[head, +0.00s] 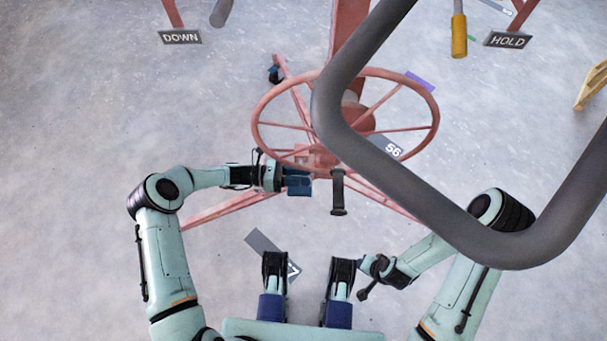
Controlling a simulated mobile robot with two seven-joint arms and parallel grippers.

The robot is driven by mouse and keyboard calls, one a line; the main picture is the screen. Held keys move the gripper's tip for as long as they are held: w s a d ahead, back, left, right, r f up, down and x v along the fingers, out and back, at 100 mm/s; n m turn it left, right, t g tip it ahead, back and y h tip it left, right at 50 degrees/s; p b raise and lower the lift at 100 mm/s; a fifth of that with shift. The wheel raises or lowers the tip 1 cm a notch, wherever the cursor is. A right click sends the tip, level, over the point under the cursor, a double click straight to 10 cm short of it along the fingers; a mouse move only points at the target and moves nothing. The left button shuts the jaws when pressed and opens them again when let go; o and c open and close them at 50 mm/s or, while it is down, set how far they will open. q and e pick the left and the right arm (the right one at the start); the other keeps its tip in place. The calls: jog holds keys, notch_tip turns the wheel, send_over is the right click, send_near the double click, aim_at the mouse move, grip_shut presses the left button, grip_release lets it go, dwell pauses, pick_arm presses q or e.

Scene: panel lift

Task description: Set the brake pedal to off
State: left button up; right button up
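I cannot pick out a brake pedal with certainty. The red lift stand (349,35) rises from a base of splayed legs and carries a red handwheel (437,115). A black crank handle (338,192) hangs at the wheel's near side. My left gripper (299,182) is just left of that handle, by the wheel's near rim, apart from the handle in the picture. Its finger opening does not show clearly. My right forearm reaches inward at the lower right; its gripper fingers cannot be made out.
A thick grey bent tube (345,130) crosses the view and covers part of the wheel. A "DOWN" sign (180,37) stands at upper left, near a grey grip (221,12). A "HOLD" sign (507,40) stands at upper right, near a yellow grip (459,37). Left floor is clear.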

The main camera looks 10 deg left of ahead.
pick_arm(q)
jog(key=a, duration=1.2)
jog(key=shift+s+a, duration=0.2)
jog(key=shift+s, duration=0.25)
pick_arm(e)
jog(key=shift+w+r, duration=0.15)
